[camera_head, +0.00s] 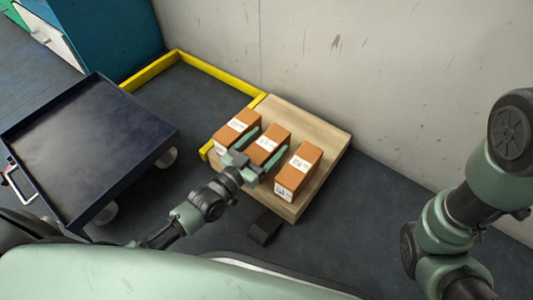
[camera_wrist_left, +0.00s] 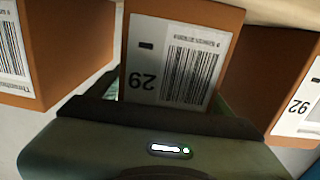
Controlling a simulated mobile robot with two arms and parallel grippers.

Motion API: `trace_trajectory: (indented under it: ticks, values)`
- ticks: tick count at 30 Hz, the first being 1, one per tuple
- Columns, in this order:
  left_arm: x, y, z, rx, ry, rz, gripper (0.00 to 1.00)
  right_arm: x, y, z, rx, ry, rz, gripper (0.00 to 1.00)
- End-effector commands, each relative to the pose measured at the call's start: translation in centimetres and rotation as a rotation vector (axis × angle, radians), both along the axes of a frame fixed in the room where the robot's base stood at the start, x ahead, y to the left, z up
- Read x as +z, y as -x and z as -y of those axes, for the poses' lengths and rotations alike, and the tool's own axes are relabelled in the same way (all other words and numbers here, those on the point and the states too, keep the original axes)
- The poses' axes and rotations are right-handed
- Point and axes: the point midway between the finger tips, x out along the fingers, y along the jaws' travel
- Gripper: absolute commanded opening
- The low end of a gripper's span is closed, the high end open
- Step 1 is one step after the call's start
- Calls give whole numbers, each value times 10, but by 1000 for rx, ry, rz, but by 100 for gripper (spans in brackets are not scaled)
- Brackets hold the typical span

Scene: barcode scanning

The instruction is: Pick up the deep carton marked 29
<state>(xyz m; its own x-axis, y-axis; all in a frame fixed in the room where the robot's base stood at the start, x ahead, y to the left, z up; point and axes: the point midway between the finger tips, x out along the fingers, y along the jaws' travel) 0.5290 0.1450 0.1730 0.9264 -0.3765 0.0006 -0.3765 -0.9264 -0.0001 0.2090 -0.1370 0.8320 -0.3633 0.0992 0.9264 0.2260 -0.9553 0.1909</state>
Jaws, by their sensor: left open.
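Three orange-brown cartons with white labels stand in a row on a wooden board. The middle carton (camera_head: 269,142) shows its label upside down in the left wrist view (camera_wrist_left: 178,60), with a barcode and the number 29. My left gripper (camera_head: 268,145) is open, with its fingers on either side of this carton. In the wrist view the gripper body hides the carton's lower part. I cannot tell whether the fingers touch it. My right arm shows at the right, but its gripper is out of view.
The left carton (camera_head: 237,129) and right carton (camera_head: 298,172) stand close beside the middle one, leaving narrow gaps. The wooden board (camera_head: 322,125) lies by a wall and a yellow floor rail (camera_head: 210,72). A dark cart (camera_head: 85,140) stands at the left.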

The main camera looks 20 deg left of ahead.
Motion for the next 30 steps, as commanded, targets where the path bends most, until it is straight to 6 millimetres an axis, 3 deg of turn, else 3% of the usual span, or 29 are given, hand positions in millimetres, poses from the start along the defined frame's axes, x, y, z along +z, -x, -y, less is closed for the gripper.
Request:
trace_trajectory:
  ticks: [2, 9, 11, 23, 30]
  values:
    - [0, 0, 0, 0, 0, 0, 80, 0, 0, 0, 0, 0, 0, 0]
    - [0, 1, 0, 0, 0, -1, 13, 0, 0, 0, 0, 0, 0, 0]
    - [0, 1, 0, 0, 0, -1, 0, 0, 0, 0, 0, 0, 0, 0]
    - [6, 0, 0, 1, 2, 4, 0, 5, 0, 0, 0, 0, 0, 0]
    - [34, 0, 0, 0, 2, 5, 0, 27, 0, 0, 0, 0, -1, 0]
